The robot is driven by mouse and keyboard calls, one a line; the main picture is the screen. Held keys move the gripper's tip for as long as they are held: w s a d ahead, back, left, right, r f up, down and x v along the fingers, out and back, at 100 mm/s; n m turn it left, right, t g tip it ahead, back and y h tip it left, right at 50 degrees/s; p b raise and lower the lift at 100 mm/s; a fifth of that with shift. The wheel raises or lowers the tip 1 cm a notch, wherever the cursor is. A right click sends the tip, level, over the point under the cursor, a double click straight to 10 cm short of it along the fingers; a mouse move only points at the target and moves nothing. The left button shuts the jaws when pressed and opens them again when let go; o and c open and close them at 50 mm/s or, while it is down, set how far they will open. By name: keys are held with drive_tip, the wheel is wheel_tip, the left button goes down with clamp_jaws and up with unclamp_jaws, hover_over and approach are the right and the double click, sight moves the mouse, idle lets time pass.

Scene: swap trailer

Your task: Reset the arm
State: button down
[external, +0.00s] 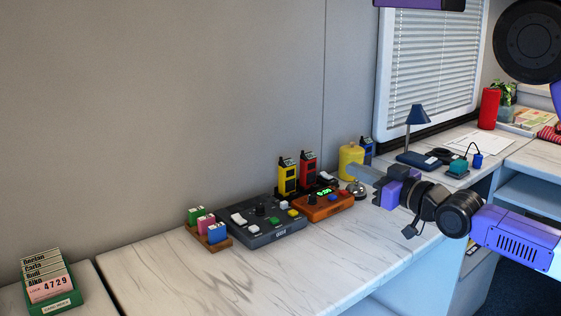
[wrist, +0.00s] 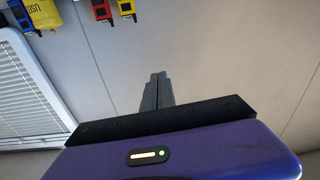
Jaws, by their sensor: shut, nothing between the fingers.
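My gripper (external: 362,174) is above the marble-look counter, in front of the yellow canister, pointing left. In the wrist view my gripper (wrist: 157,78) shows its two grey fingers pressed together with nothing between them. My purple arm reaches in from the right in the external view. The fingertips are apart from the wall and appear to be near the yellow canister (external: 350,157), partly overlapping it in the picture.
A grey control box (external: 262,233), an orange timer box (external: 323,205), yellow (external: 287,175) and red (external: 308,168) radios and a bell (external: 356,188) stand along the wall. A green card box (external: 52,288) is at far left. The counter's front left (external: 190,280) is clear.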

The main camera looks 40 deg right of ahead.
drive_tip(key=s+f+m+g, duration=0.1)
drive_tip(key=s+f+g, duration=0.1)
drive_tip(key=s, duration=1.5)
drive_tip(key=shift+s+a+f+g+h, duration=0.2)
drive_tip(key=shift+a+g+h, duration=0.15)
drive_tip(key=shift+g, duration=0.35)
drive_tip(key=c, duration=2.1)
unclamp_jaws()
